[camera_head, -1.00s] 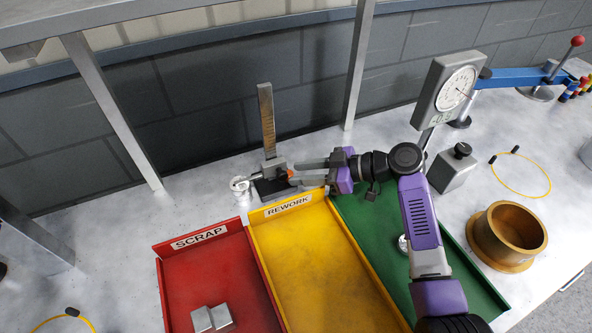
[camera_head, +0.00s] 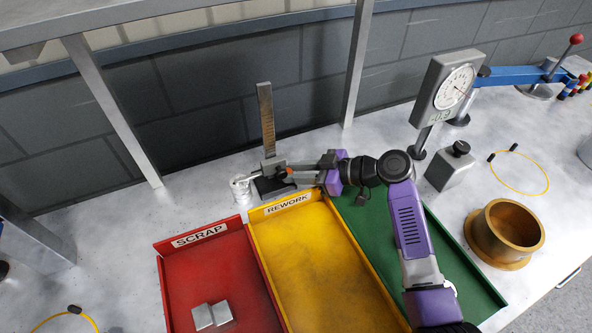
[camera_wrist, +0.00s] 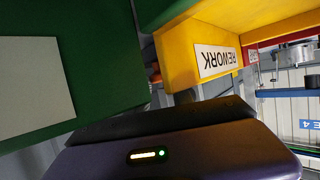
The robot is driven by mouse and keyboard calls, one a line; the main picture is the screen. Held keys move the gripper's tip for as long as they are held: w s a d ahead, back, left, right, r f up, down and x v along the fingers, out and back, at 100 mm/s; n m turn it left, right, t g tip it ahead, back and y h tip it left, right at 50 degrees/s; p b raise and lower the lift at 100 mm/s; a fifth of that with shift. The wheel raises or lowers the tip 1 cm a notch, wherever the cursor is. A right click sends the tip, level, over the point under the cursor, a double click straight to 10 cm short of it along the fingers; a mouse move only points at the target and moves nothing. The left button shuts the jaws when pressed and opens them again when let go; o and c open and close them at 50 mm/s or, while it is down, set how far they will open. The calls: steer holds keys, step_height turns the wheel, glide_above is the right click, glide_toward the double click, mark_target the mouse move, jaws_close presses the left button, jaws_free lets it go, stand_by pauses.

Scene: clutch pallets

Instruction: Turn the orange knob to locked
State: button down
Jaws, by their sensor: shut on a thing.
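The height gauge (camera_head: 268,125) stands upright on its dark base behind the trays, with a small orange knob (camera_head: 290,171) low on its right side. My gripper (camera_head: 294,170) reaches in from the right, with its fingertips at the knob. The fingers look shut on it and cover part of it. The knob's pointer and any locked marking are too small to read. The wrist view does not clearly show the knob or fingertips.
A yellow REWORK tray (camera_head: 318,262), a red SCRAP tray (camera_head: 177,284) and a green tray (camera_head: 484,278) lie in front. A dial gauge (camera_head: 446,90), a grey block (camera_head: 449,170) and a brass ring (camera_head: 487,258) stand to the right.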

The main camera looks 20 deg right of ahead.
steer(key=m, duration=0.1)
steer(key=m+t+h, duration=0.1)
steer(key=t+h, duration=0.1)
steer(key=shift+s+a+m+p, duration=0.25)
steer(key=shift+a+m+p, duration=0.05)
steer(key=shift+a+m, duration=0.1)
steer(key=shift+d+m+t+h, duration=0.15)
steer(key=shift+m+t+h, duration=0.2)
steer(key=shift+h, duration=0.25)
steer(key=c, duration=1.5)
jaws_free()
steer(key=shift+o, duration=0.2)
steer(key=shift+b+v, duration=0.75)
steer(key=shift+v, duration=3.15)
